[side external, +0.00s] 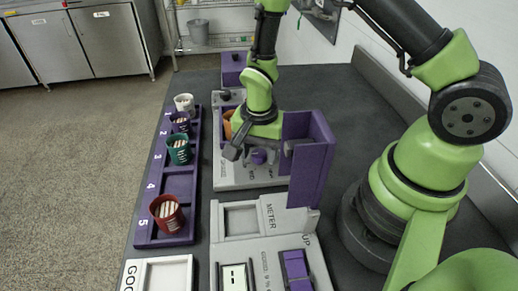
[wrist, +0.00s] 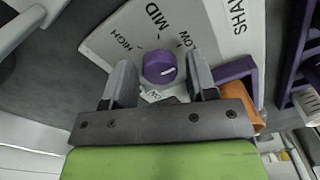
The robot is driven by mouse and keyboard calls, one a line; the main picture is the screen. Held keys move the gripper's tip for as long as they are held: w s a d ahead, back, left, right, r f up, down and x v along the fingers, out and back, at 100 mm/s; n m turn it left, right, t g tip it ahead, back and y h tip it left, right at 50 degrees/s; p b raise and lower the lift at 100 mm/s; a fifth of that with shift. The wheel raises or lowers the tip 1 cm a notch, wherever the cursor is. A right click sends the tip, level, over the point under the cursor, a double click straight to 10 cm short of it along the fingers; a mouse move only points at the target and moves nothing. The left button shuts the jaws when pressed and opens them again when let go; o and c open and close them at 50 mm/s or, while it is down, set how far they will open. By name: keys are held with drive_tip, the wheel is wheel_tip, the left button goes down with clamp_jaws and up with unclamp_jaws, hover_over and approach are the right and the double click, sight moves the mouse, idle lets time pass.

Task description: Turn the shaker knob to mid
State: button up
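The shaker knob is a round purple dial (wrist: 158,68) on a light grey panel, with the printed words HIGH, MID and LOW around it. A short white mark on the knob points to the right in the wrist view, away from MID and below LOW. The knob also shows in the side view (side external: 259,157). My gripper (wrist: 160,78) is open, with one finger on each side of the knob and a visible gap to each. In the side view my gripper (side external: 260,149) is low over the panel.
A purple upright wall (side external: 308,165) stands close to the right of my gripper. An orange cup (side external: 228,124) is partly hidden behind my gripper. A purple numbered rack (side external: 180,187) with several cups is to the left. A grey METER unit (side external: 268,213) is in front.

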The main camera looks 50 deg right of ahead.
sight(259, 153)
drive_tip(key=c, duration=0.7)
drive_tip(key=shift+o, duration=0.2)
drive_tip(key=shift+n, duration=2.9)
drive_tip(key=o, duration=0.9)
wheel_tip(259, 153, up, 10)
